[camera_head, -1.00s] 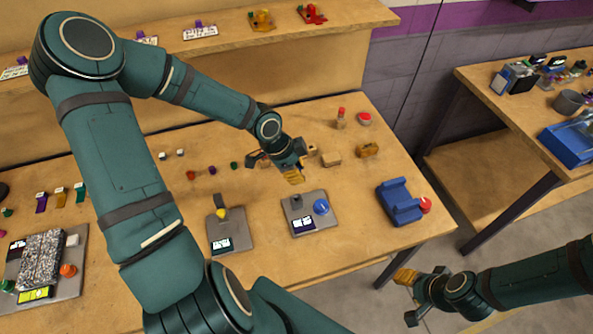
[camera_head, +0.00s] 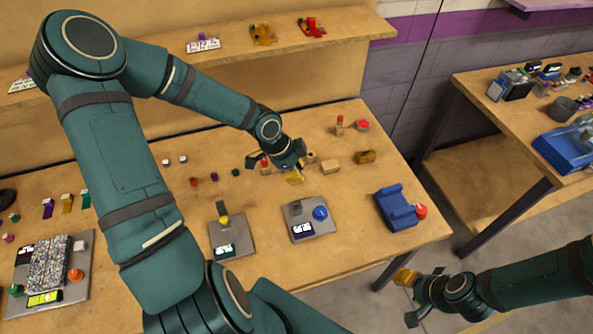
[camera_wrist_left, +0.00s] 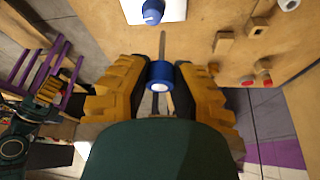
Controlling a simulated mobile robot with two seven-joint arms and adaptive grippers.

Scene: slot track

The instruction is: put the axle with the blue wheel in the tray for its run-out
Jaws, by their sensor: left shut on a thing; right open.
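My left gripper (camera_head: 293,176) is above the workbench, behind the grey plate with the blue knob. In the left wrist view it (camera_wrist_left: 160,95) is shut on the axle with the blue wheel (camera_wrist_left: 161,74). The blue wheel shows between the yellow fingers, and the thin grey axle (camera_wrist_left: 163,45) sticks out past it. In the head view the held axle is too small to make out. My right gripper (camera_head: 418,290) is open and empty, off the bench's front right. I cannot tell which container is the run-out tray.
A grey plate with a blue knob (camera_head: 299,231) and a plate with a yellow part (camera_head: 232,253) lie on the bench. A blue cradle (camera_head: 396,207) with a red button stands right. Wooden blocks (camera_head: 331,166) lie near the left gripper. A shelf (camera_head: 150,68) runs behind.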

